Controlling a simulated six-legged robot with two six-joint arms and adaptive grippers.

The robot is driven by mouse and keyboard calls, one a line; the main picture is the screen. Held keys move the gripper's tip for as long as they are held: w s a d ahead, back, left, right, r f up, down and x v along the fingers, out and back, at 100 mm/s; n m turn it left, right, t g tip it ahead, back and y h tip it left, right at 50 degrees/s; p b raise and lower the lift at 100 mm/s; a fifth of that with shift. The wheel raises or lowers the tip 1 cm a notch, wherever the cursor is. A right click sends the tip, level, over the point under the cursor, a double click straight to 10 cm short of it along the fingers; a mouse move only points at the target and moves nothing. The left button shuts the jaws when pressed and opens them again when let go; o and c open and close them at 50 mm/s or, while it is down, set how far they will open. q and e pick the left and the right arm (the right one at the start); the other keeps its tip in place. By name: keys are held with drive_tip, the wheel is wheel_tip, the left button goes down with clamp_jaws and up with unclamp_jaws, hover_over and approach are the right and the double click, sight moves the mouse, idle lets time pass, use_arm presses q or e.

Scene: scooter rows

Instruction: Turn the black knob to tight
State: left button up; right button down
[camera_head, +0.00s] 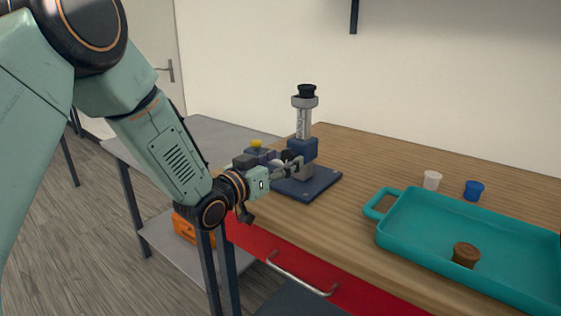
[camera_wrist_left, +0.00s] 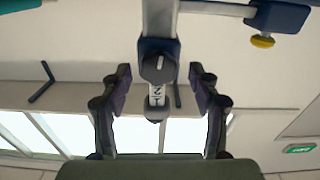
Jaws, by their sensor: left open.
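The stand has a dark blue base plate (camera_head: 318,184), a blue block (camera_head: 303,146) and a grey column (camera_head: 303,122) with a scale and a black cap (camera_head: 306,91). In the left wrist view, a round black knob (camera_wrist_left: 158,68) with a short white line sits on the blue block (camera_wrist_left: 147,46). My left gripper (camera_head: 296,164) is open beside the block and hides the knob in the head view. In the left wrist view, its fingers (camera_wrist_left: 160,76) are on both sides of the knob, apart from it. My right gripper is not in view.
A yellow knob (camera_head: 256,143) is left of the stand. A teal tray (camera_head: 395,230) with a brown round piece (camera_head: 466,254) lies at the right. A white cup (camera_head: 432,180) and a blue cup (camera_head: 474,190) stand behind it. The red drawer (camera_head: 250,239) is below the tabletop.

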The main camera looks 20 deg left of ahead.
use_arm(q)
drive_tip(key=shift+d, duration=0.2)
drive_tip(key=shift+c, duration=0.8)
drive_tip(key=shift+s+a, duration=0.1)
drive_tip(key=shift+a, duration=0.1)
drive_tip(key=c, duration=1)
drive_tip(key=shift+d, duration=0.1)
